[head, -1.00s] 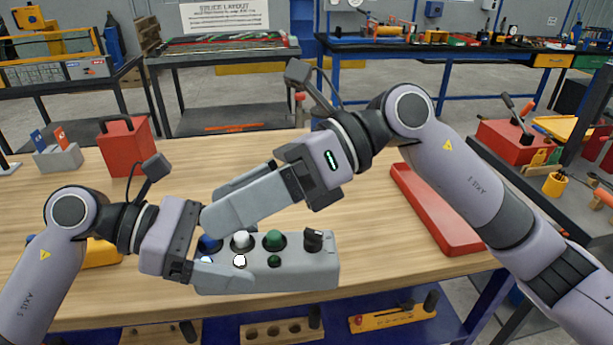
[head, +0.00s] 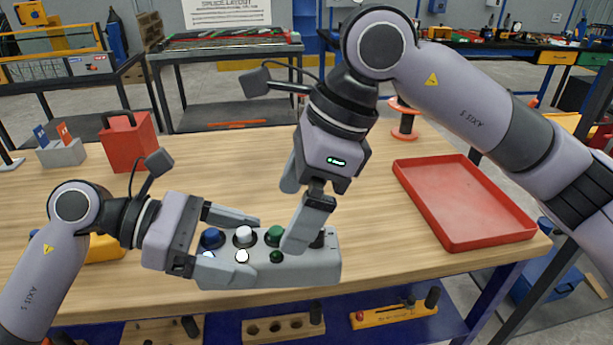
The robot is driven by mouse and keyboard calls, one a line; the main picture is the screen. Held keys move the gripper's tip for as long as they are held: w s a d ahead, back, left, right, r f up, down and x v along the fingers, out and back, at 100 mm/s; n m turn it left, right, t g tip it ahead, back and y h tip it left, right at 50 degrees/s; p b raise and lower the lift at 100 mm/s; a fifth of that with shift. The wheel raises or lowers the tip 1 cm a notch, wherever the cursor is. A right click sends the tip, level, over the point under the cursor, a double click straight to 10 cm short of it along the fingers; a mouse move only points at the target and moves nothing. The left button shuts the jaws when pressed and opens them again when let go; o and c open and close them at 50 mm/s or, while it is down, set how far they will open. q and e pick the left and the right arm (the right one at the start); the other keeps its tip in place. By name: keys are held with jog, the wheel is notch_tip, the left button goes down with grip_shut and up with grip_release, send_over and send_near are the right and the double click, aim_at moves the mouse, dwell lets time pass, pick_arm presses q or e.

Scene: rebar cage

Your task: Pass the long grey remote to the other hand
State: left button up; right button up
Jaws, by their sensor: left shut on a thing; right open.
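The long grey remote (head: 315,268) is a grey box with blue, white, green and black knobs along its top. My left gripper (head: 238,243) is shut on its left part, one finger on the near side and one on the far side. My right gripper (head: 290,219) is open and points down over the right part of the remote. Its near finger hides part of the top around the green and black knobs. I cannot tell whether that finger touches the remote, or whether the remote is clear of the table.
The wooden table (head: 205,185) is mostly clear behind the remote. A red tray (head: 475,205) lies at the right and a red spool (head: 405,122) stands behind it. A red box (head: 128,145) and a grey holder (head: 62,155) stand at the back left. A yellow thing (head: 105,248) is partly hidden.

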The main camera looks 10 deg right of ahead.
aim_at(275, 244)
jog(key=x, duration=0.8)
jog(key=shift+a+f, duration=0.1)
jog(key=c, duration=0.9)
pick_arm(q)
jog(key=o, duration=1)
jog(key=shift+r, duration=0.1)
jog(key=shift+c, duration=0.2)
pick_arm(e)
jog(key=c, duration=0.3)
pick_arm(q)
jog(key=o, duration=0.3)
pick_arm(e)
jog(key=shift+c, duration=0.3)
pick_arm(q)
jog(key=shift+a, duration=0.1)
